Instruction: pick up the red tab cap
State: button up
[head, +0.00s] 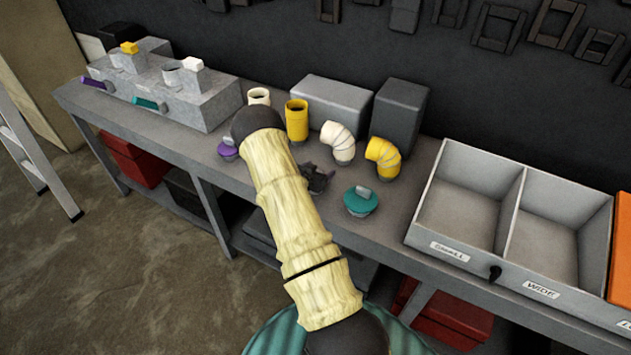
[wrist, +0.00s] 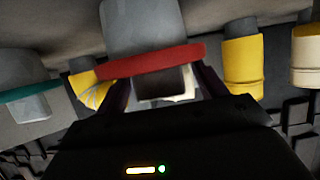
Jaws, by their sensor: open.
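The red tab cap (wrist: 150,61) shows in the wrist view as a red disc with a grey block above it and a dark grey tab (wrist: 168,80) below it in the picture. My gripper (wrist: 163,85) is open, with a dark finger on each side of the tab. I cannot tell whether either finger touches it. In the head view my gripper (head: 317,178) is a dark shape low over the bench, partly behind my arm. The red cap cannot be made out there.
A teal cap (head: 360,201) sits right of my gripper, a purple cap (head: 228,150) left. Yellow (head: 383,157) and cream (head: 338,142) elbows and a yellow pipe (head: 297,120) stand behind. A divided bin (head: 450,252) is at the right, a grey block fixture (head: 195,100) at the left.

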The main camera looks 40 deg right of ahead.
jog(key=c, duration=1.1)
notch_tip(320, 180, up, 10)
jog(key=b, duration=0.3)
